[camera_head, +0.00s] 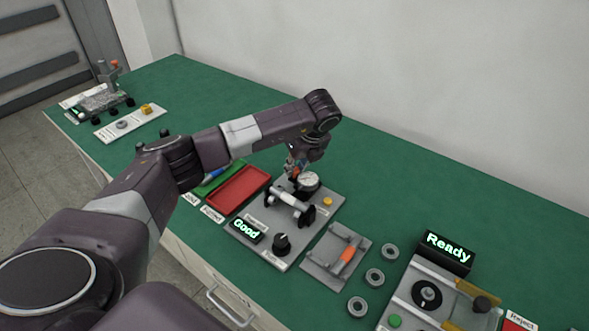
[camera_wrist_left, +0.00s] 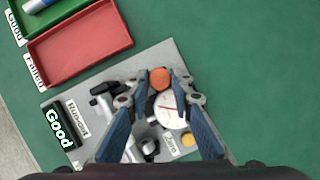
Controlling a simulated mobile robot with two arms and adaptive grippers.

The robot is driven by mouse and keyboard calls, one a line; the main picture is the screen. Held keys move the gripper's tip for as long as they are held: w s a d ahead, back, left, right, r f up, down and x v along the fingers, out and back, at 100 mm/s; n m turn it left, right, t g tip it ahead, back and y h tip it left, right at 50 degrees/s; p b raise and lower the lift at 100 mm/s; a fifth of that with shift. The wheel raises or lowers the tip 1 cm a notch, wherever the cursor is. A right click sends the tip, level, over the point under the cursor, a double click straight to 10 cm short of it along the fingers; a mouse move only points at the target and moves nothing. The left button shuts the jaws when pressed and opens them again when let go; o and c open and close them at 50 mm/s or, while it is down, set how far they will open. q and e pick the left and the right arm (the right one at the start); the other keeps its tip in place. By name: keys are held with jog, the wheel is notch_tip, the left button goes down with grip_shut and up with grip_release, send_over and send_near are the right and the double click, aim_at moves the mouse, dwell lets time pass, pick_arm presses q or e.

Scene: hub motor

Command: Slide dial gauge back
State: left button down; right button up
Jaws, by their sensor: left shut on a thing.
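The dial gauge (camera_head: 309,181) has a round white face and stands on a grey test plate (camera_head: 330,196). In the left wrist view the gauge face (camera_wrist_left: 168,111) shows between my fingers, with an orange-red round part (camera_wrist_left: 160,78) beside it. My left gripper (camera_head: 296,168) is shut on the dial gauge; its fingertips (camera_wrist_left: 160,84) lie on both sides of the orange-red part. A light cylindrical part (camera_head: 287,198) lies across supports in front of the gauge. My right gripper is not in view.
The plate carries a black knob (camera_head: 282,241), a "Good" display (camera_head: 246,231) and a yellow button (camera_head: 327,202). A red tray (camera_head: 241,190) and green tray (camera_head: 214,179) are on the left. Bearing rings (camera_head: 375,277) and a "Ready" station (camera_head: 447,252) are on the right.

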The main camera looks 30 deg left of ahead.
aim_at(306, 183)
pick_arm(q)
jog(key=c, duration=2)
grip_release()
jog(key=shift+w+r, duration=0.25)
jog(key=shift+w, duration=0.05)
jog(key=shift+o, duration=1.4)
jog(key=shift+d+f, duration=0.1)
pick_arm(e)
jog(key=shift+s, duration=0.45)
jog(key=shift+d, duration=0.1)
pick_arm(q)
jog(key=v, duration=1.2)
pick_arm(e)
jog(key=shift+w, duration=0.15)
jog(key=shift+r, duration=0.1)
